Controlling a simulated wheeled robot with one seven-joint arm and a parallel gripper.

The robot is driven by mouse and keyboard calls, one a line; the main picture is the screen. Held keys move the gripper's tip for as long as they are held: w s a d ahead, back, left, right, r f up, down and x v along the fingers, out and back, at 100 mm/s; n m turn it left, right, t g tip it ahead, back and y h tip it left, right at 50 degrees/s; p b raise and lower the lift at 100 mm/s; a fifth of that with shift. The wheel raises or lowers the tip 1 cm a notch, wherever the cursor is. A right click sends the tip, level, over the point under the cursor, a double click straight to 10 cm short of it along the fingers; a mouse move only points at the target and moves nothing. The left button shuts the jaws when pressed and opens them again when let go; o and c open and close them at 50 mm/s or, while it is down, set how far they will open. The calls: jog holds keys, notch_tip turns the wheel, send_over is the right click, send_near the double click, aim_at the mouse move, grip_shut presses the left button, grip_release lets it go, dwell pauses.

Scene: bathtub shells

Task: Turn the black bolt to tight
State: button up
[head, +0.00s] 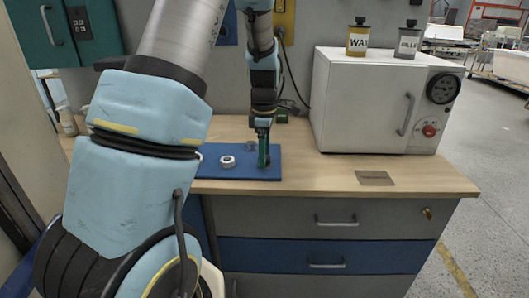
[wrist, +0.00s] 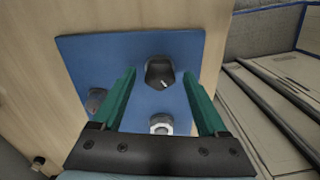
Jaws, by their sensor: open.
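The black bolt (wrist: 157,68) stands on a blue board (wrist: 85,60) in the wrist view. It has a dark head with a small white mark towards its lower right. My gripper (wrist: 159,74) is open, with its green fingertips on either side of the bolt and a visible gap to each side. I cannot tell the height of the tips against the bolt head. In the head view my gripper (head: 263,164) points down over the right part of the blue board (head: 240,172), and the black bolt cannot be made out there.
A silver nut-like piece (wrist: 161,124) and a grey piece (wrist: 96,101) also sit on the board. The head view shows a pale ring-like piece (head: 227,162) left of my gripper. A white oven (head: 360,100) stands to the right on the wooden bench (head: 320,172).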

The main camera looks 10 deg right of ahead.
grip_shut()
dwell(0.5)
jog(key=m, duration=1.2)
jog(key=shift+m+b, duration=0.35)
jog(key=shift+m, duration=0.05)
jog(key=m, duration=1.2)
jog(key=shift+p, duration=0.35)
